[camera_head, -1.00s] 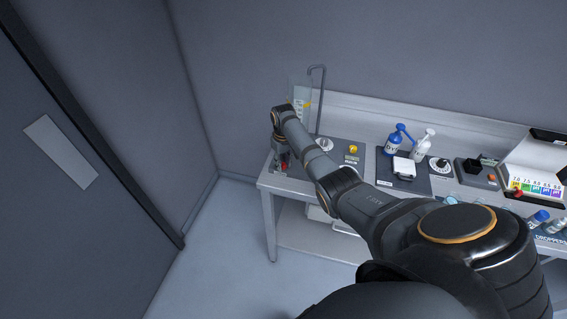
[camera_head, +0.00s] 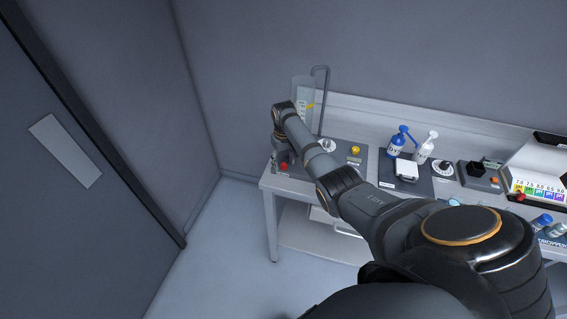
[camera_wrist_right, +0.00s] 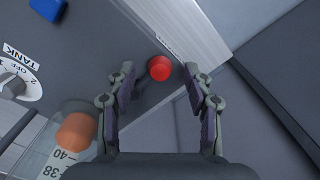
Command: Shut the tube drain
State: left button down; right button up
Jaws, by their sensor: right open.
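A round red knob (camera_wrist_right: 160,68) sits near the edge of the dark panel; I cannot tell whether it is the drain control or how it is set. My right gripper (camera_wrist_right: 159,80) is open, with one fingertip on each side of the knob. I cannot tell whether they touch it. In the head view the red knob (camera_head: 284,167) shows just below the right gripper (camera_head: 281,155) at the bench's left end. The clear graduated tube (camera_head: 301,92) stands behind. In the wrist view the tube (camera_wrist_right: 52,158) shows an orange rounded thing inside. My left gripper is out of view.
A white tank dial (camera_wrist_right: 14,84) lies left of the knob in the wrist view. A yellow knob (camera_head: 355,150), blue bottle (camera_head: 399,140) and white bottle (camera_head: 426,147) stand farther right on the bench. A bent grey pipe (camera_head: 320,98) rises beside the tube.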

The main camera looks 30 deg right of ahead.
aim_at(283, 164)
notch_tip(283, 164, up, 11)
dwell(0.6)
